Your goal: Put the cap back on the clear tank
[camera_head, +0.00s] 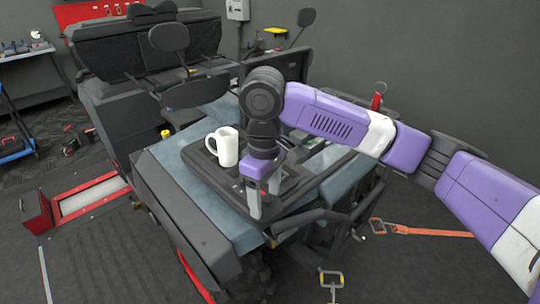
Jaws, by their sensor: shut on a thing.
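My gripper (262,204) points down over the front part of a black tray on the vehicle's grey-blue top. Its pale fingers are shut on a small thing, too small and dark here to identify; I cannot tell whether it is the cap. I cannot make out the clear tank. Part of the tray behind my gripper and wrist is hidden.
A white mug (225,147) stands on the black tray (203,165), left of my gripper. A small yellow-topped item (165,133) is farther left. Black seats and mirrors rise behind. Dark bars edge the vehicle's front right. An orange strap (430,231) lies on the floor at right.

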